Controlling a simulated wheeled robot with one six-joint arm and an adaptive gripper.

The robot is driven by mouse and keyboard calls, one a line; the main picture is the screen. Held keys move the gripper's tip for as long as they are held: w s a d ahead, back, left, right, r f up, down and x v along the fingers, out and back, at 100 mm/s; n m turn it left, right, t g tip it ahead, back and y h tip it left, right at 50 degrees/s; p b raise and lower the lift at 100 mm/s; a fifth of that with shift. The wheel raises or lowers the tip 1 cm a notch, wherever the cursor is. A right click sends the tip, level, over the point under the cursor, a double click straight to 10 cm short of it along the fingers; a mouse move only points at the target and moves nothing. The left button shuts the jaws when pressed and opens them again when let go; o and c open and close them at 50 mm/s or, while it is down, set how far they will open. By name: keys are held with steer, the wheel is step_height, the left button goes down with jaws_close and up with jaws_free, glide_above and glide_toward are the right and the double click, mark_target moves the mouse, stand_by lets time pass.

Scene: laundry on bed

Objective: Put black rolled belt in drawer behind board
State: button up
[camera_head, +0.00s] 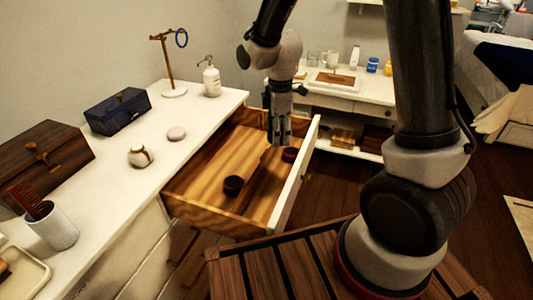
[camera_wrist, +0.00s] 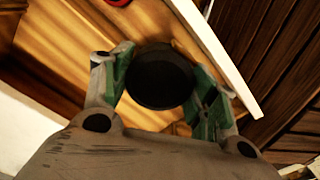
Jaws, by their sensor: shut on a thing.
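My gripper (camera_head: 280,138) points down over the far right part of the open wooden drawer (camera_head: 205,160). In the wrist view, a round black roll (camera_wrist: 160,77), which looks like the belt, sits between the two green-padded fingers, which are shut on it. In the head view the held roll is hard to make out among the dark fingers. A low board (camera_head: 262,163) runs across the drawer's inside. I cannot tell whether the held roll touches the drawer floor.
A dark round roll (camera_head: 233,185) and a red one (camera_head: 290,154) lie in the drawer. The white drawer front (camera_head: 298,180) stands close to my gripper. The dresser top (camera_head: 150,185) holds a dark blue box (camera_head: 118,111), a soap bottle (camera_head: 211,78) and a wooden box (camera_head: 45,160).

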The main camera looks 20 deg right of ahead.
steer(key=w+a+f+m, duration=0.15)
steer(key=w+f, duration=0.25)
steer(key=w, duration=0.4)
steer(key=w+a+f, duration=0.2)
steer(key=w+f, duration=0.1)
steer(key=w, duration=0.5)
glide_above(257, 153)
step_height(257, 153, down, 6)
steer(key=shift+r, duration=0.1)
steer(key=shift+f, duration=2.25)
steer(key=shift+f, duration=0.15)
steer(key=o, duration=1.1)
